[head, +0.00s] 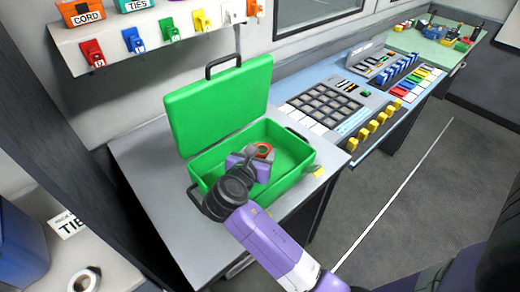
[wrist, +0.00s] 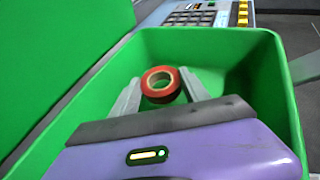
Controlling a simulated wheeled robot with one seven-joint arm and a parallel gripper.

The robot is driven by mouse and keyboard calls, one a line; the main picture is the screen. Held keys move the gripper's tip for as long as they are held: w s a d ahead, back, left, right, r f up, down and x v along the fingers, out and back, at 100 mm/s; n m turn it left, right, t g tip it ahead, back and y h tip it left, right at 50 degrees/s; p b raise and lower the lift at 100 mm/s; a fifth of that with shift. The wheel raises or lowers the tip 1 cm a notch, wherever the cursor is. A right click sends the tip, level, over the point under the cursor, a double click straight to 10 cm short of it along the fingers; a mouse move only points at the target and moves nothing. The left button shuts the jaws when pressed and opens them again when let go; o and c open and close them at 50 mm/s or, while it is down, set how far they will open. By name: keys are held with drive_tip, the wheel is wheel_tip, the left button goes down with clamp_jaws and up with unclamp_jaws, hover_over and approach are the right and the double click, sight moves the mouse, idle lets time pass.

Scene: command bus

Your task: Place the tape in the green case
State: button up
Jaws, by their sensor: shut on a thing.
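The green case (head: 292,180) stands open on a grey counter, its lid (head: 218,108) raised at the back. The red tape (head: 264,149) is a ring in my gripper (head: 262,156), over the inside of the case. In the wrist view, the tape (wrist: 161,84) sits between the two grey fingers of my gripper (wrist: 160,90), and they are shut on it. The case's green walls (wrist: 225,52) surround it there. I cannot tell whether the tape touches the case floor. My purple gripper body hides part of the case's inside.
A console with buttons (head: 330,105) is right of the case. A shelf above the counter holds an orange CORD bin (head: 82,12) and colored hooks. A pale roll (head: 85,280) and a blue bin (head: 20,245) are at lower left. Grey floor is clear at right.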

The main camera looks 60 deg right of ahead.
drive_tip(key=o, duration=1.3)
drive_tip(key=shift+r, duration=0.25)
drive_tip(key=v, duration=1.2)
drive_tip(key=shift+r, duration=0.35)
